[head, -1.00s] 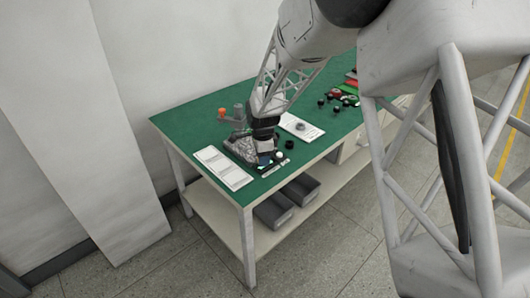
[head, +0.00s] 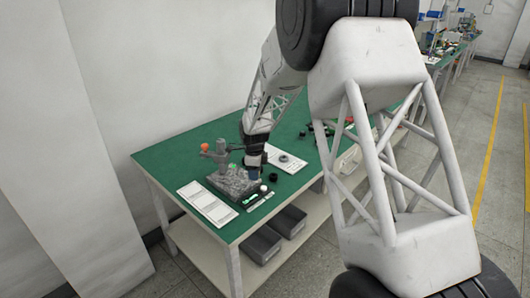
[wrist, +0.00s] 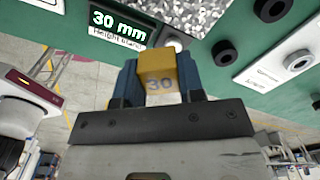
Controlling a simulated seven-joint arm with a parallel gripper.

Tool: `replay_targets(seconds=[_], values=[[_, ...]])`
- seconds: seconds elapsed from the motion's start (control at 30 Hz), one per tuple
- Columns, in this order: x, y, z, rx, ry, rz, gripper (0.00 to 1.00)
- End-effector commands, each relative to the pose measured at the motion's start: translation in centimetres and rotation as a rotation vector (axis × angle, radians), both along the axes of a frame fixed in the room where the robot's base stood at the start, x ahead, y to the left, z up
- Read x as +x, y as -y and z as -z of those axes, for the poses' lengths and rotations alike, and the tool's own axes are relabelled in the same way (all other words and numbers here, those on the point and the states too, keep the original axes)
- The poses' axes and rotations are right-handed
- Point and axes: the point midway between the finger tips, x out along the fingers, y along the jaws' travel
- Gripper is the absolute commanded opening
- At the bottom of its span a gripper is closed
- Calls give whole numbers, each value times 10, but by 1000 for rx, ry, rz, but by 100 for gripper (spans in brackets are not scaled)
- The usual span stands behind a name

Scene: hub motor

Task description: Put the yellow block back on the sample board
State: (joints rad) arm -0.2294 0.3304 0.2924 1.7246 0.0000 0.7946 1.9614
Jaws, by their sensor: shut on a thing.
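The yellow block (wrist: 157,75), marked 30, is between the two blue fingers of my gripper (wrist: 158,82) in the wrist view. The gripper is shut on it. In the head view my gripper (head: 253,172) is above the green table, beside the grey stone stand; the yellow block cannot be made out there. I cannot tell whether the block touches anything.
The grey stone stand (head: 225,181) with an upright post is close to the gripper. White sheets (head: 208,203) lie left of it. A white card with a grey ring (head: 283,158) and black round parts (head: 273,177) lie to the right. Grey bins (head: 262,244) are on the lower shelf.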

Motion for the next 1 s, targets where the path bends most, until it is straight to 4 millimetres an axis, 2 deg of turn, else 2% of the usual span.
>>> replay_targets(seconds=[0.6, 1.0], values=[[89, 37, 10, 1, 1, 366, 0], [134, 63, 19, 0, 0, 572, 0]])
